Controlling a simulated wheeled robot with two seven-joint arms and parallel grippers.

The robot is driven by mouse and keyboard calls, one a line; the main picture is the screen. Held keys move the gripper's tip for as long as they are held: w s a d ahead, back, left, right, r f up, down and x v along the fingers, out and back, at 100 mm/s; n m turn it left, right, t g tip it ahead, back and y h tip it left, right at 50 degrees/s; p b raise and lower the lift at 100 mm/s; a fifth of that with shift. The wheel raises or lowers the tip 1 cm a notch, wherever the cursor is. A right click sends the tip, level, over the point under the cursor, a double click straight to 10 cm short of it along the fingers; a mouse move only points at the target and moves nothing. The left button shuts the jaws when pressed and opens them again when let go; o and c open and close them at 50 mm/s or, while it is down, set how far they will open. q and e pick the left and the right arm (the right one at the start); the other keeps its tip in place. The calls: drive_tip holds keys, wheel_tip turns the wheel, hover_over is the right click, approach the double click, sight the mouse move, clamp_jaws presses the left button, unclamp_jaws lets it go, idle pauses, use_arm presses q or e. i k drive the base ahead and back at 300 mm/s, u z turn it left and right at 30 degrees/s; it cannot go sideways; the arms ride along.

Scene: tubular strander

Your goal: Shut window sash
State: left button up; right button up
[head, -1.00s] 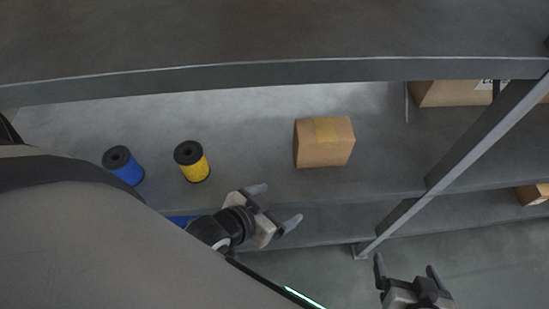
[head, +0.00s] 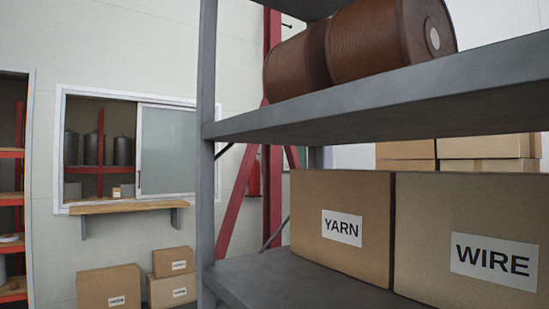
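The window (head: 128,103) is in the far wall at the left of the head view, with a white frame. Its sliding sash (head: 166,151), a frosted pane in a pale frame, covers the right part of the opening. The left part stands open, and dark cylinders on a red rack show through it. A wooden ledge (head: 130,207) on grey brackets sits below the window. Neither of my grippers is in view now.
A grey metal shelf unit (head: 207,150) stands close on the right, with brown drums (head: 365,50) above and YARN (head: 340,215) and WIRE (head: 470,235) boxes below. Cardboard boxes (head: 110,287) are stacked under the window. A red-shelved rack (head: 12,202) is at far left.

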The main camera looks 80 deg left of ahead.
sight(140, 169)
drive_tip(key=u, duration=3.85)
drive_tip(key=i, duration=4.25)
drive_tip(key=z, duration=2.5)
drive_tip(key=i, duration=3.95)
